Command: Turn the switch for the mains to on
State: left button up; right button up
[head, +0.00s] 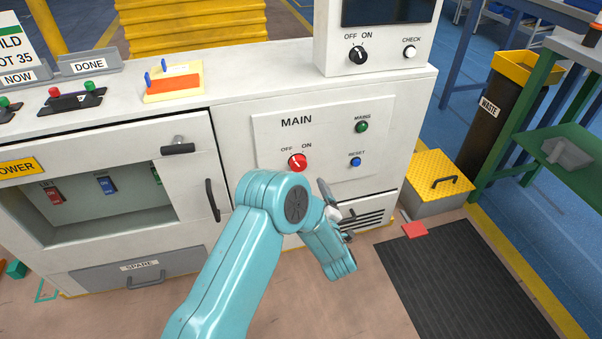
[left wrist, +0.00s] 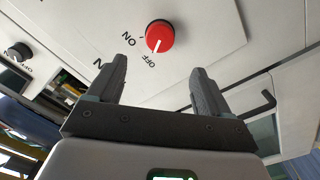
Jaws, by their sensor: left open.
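The mains switch is a red rotary knob (head: 297,162) on the MAIN panel, with OFF at its upper left and ON at its upper right. In the left wrist view the red knob (left wrist: 160,36) has its white pointer line toward OFF. My left gripper (head: 336,212) is to the lower right of the knob in the head view, partly hidden behind my own arm. In the left wrist view the left gripper (left wrist: 163,70) is open and empty, its fingers pointing toward the panel with the knob beyond the tips, apart from them. My right gripper is not in view.
The MAIN panel (head: 270,130) also carries a dark green MAINS lamp (head: 362,127) and a blue RESET button (head: 356,162). Another OFF/ON knob (head: 358,56) sits on the upper box. A door handle (head: 212,200) stands out left of the panel. A yellow-topped box (head: 438,178) stands right.

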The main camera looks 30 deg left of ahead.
aim_at(299, 166)
pick_arm(q)
jog(key=b+x, duration=0.2)
jog(key=x, duration=0.8)
jog(key=shift+w+a, duration=0.2)
jog(key=shift+w, duration=0.1)
jog(key=c, duration=1.1)
